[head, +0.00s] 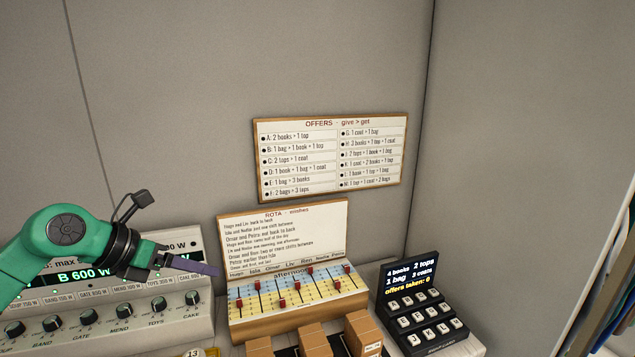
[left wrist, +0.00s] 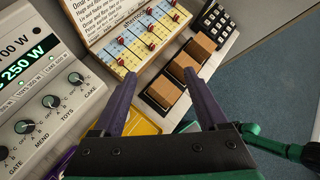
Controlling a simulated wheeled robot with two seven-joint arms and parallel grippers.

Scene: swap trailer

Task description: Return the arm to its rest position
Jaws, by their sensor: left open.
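My left gripper (head: 198,266) is at the left in the head view, in front of the panel with the knobs. Its two purple fingers stand wide apart with nothing between them in the left wrist view (left wrist: 160,82). The fingers are above the counter, pointing toward the rota board (head: 285,240) and its slider panel (head: 262,306). I cannot tell that they touch anything. A green and black arm part of mine shows at the right of the left wrist view. My right gripper's jaws do not show.
The grey knob panel (head: 185,318) stands at left. Several wooden blocks (head: 361,335) sit in front of the slider panel. A black keypad (head: 422,310) is at right. The offers board (head: 331,155) hangs on the wall. A yellow item (left wrist: 145,118) lies below the left fingers.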

